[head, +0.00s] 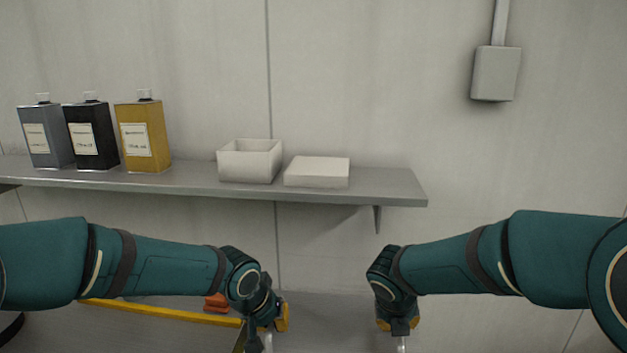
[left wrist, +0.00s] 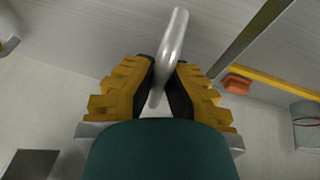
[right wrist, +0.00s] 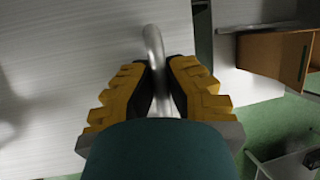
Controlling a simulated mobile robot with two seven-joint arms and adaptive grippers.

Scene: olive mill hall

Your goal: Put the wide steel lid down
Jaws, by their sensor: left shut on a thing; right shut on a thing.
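The wide steel lid (head: 335,322) is a pale grey brushed sheet at the bottom of the head view, between my forearms. It fills much of the left wrist view (left wrist: 90,40) and of the right wrist view (right wrist: 65,90). My left gripper (head: 267,332) is shut on a round steel handle bar (left wrist: 174,40) of the lid. My right gripper (head: 400,338) is shut on another such bar (right wrist: 154,45). Both grippers point down and are level with each other. The lid's near part is cut off in the head view, and I cannot tell whether it rests on anything.
A wall shelf (head: 390,187) behind holds several tins (head: 142,137), an open white box (head: 250,163) and a flat white block (head: 317,172). A yellow bar (head: 165,312) and an orange-red object (head: 216,303) lie left. A brown box (right wrist: 275,55) shows in the right wrist view.

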